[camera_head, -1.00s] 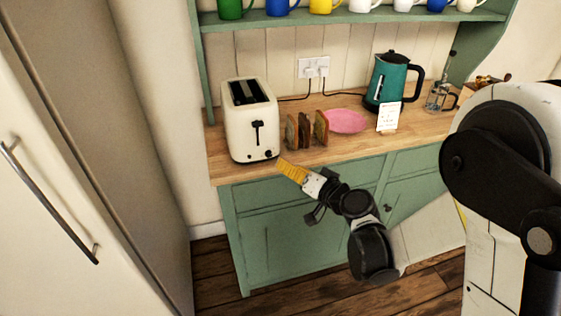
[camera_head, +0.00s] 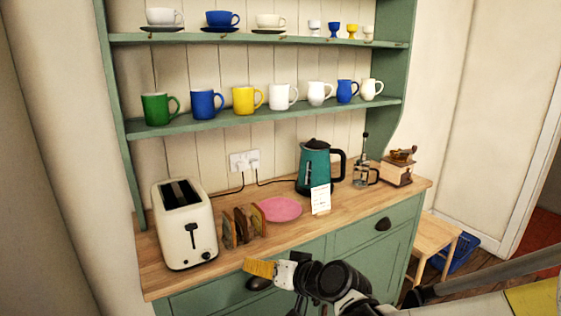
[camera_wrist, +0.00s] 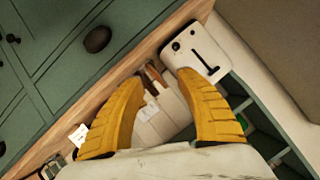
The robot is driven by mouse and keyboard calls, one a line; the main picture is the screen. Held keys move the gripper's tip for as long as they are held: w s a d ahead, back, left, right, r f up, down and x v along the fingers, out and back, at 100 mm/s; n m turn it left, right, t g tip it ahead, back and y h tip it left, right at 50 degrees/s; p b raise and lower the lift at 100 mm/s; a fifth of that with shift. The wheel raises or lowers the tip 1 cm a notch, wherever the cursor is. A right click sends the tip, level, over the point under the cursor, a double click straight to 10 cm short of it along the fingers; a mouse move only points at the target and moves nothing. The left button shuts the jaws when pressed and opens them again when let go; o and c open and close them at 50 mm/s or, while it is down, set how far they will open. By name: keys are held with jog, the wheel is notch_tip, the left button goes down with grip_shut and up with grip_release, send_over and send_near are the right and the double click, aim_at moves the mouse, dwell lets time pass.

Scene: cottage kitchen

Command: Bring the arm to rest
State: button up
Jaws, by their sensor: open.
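My gripper (camera_head: 262,268) has yellow fingers and shows at the lower middle of the head view, in front of the dresser's worktop edge. In the wrist view my gripper (camera_wrist: 162,118) has its two fingers spread apart with nothing held between them. The cream toaster (camera_head: 187,235) stands on the worktop to the left and behind the gripper; it also shows in the wrist view (camera_wrist: 196,50). The rack with toast slices (camera_head: 243,226) stands right of the toaster, beyond my fingers.
The wooden worktop (camera_head: 160,277) also bears a pink plate (camera_head: 281,209), a white card (camera_head: 320,200), a teal kettle (camera_head: 314,168), a glass press (camera_head: 362,172) and a grinder (camera_head: 398,167). Mugs (camera_head: 205,103) line the shelf above. A stool (camera_head: 435,237) stands at the right.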

jog(key=s+d+r+m+g+h, duration=0.1)
jog(key=s+d+h, duration=0.7)
jog(key=s+d, duration=1.2)
jog(key=d+m+g, duration=0.1)
jog(key=d, duration=0.3)
jog(key=shift+s+d+h, duration=0.15)
jog(key=shift+d+h, duration=0.05)
jog(key=shift+h, duration=0.2)
jog(key=shift+a+r, duration=0.1)
